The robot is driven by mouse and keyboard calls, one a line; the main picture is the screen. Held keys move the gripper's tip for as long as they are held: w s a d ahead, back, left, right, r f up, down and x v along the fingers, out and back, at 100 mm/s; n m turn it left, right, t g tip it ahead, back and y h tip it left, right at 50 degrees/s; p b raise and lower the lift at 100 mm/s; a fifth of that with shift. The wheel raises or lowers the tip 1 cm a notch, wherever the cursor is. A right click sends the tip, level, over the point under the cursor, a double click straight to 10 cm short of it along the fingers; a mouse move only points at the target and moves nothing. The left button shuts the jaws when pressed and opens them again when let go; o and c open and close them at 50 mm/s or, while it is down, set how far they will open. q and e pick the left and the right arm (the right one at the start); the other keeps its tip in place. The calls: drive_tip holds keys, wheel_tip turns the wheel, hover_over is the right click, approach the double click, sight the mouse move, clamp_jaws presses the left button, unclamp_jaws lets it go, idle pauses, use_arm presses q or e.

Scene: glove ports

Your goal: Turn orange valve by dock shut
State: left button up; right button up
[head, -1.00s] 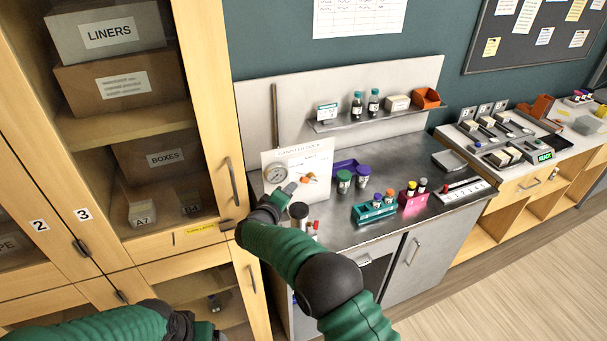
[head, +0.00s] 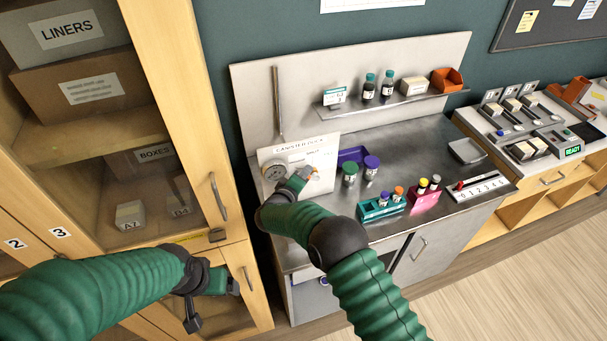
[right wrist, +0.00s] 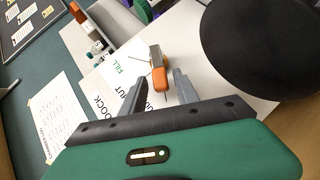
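The orange valve handle (right wrist: 160,82) stands out from the white dock panel in the right wrist view, beside printed words that include FILL. My right gripper (right wrist: 160,75) is open, with one finger on each side of the handle. I see gaps between handle and fingers, so it is not gripped. In the head view my right gripper (head: 298,180) is at the canister dock panel (head: 290,153) and mostly hides the valve. My left gripper (head: 228,283) is low in front of the cabinet; its fingers are too unclear to read.
Green and purple-capped jars (head: 350,173), a teal tube rack (head: 381,209) and a pink rack (head: 424,200) stand to the right on the bench. A glass-door cabinet (head: 165,100) stands at left.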

drive_tip(key=shift+s+d, duration=0.1)
drive_tip(key=shift+c, duration=2.3)
clamp_jaws()
drive_tip(key=shift+a, duration=0.25)
